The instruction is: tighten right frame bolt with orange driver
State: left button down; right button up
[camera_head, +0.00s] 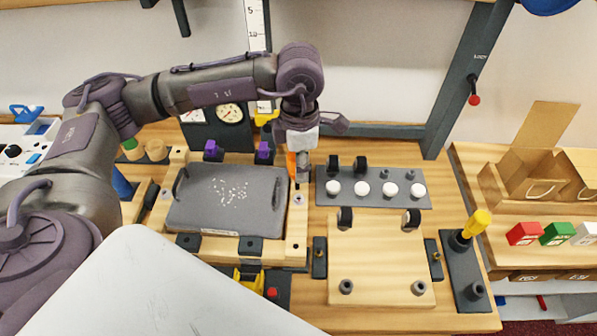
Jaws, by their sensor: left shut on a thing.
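My left gripper (300,150) points down above the right side of the wooden frame. It is shut on the orange driver (291,164), whose orange part shows at the gripper's left side; the rest is largely hidden by the fingers. The wooden frame (297,232) surrounds a grey speckled plate (228,198). The right frame bolt (299,198) shows as a small grey spot on the frame's right rail, just below the gripper in the picture. I cannot tell whether the driver tip touches anything. My right gripper is not in view.
A dark rack with several white knobs (361,188) stands close to the gripper's right. A wooden board (381,264) lies in front of it. A yellow-handled tool (476,224) stands in a dark holder (462,262) at right. Red and green boxes (524,233) sit farther right.

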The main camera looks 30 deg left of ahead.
pick_arm(q)
jog(key=shift+w+a+f+n+b, duration=0.1)
jog(key=shift+w+f+n+b, duration=0.25)
jog(key=shift+f+n, duration=0.55)
jog(key=shift+w+a+f+n+b, duration=0.15)
jog(key=shift+f+n+b, duration=0.35)
jog(key=shift+n, duration=0.75)
jog(key=shift+w+a+f+n+b, duration=0.1)
jog(key=shift+w+f+n+b, duration=0.25)
jog(key=shift+f+n, duration=0.55)
jog(key=shift+f+b, duration=0.3)
jog(key=shift+b, duration=0.25)
jog(key=shift+r, duration=0.1)
jog(key=shift+b, duration=0.35)
jog(key=shift+s, duration=0.1)
jog(key=shift+f+b, duration=0.3)
jog(key=shift+b, duration=0.1)
